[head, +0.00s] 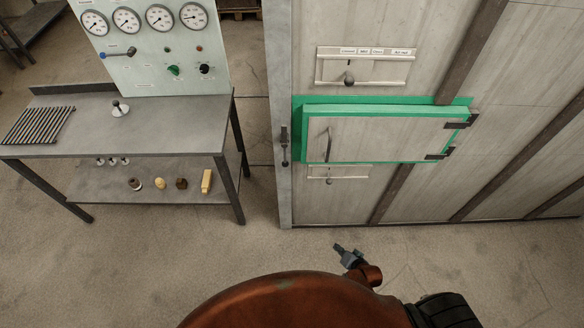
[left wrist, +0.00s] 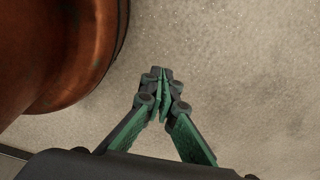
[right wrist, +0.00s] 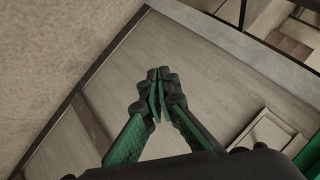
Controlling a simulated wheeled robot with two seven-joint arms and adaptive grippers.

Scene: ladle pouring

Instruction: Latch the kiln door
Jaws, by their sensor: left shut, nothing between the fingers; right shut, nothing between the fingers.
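The kiln door (head: 375,140) is a grey panel with green edges in a green surround, with dark hinges on its right. It stands proud of the wall; I cannot tell whether it is fully closed. A dark upright handle (head: 327,145) is on its left part. A dark latch lever (head: 284,146) hangs on the post left of the door. My right gripper (head: 342,250) is shut and empty, in front of and below the door; its fingers also show in the right wrist view (right wrist: 158,75). My left gripper (left wrist: 162,75) is shut and empty over bare floor, outside the head view.
A grey steel table (head: 150,120) at left carries a gauge panel (head: 150,45) and a black grate (head: 38,125). Small items lie on its lower shelf (head: 110,185). A label plate with a knob (head: 365,67) is above the door. The floor before the kiln is clear.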

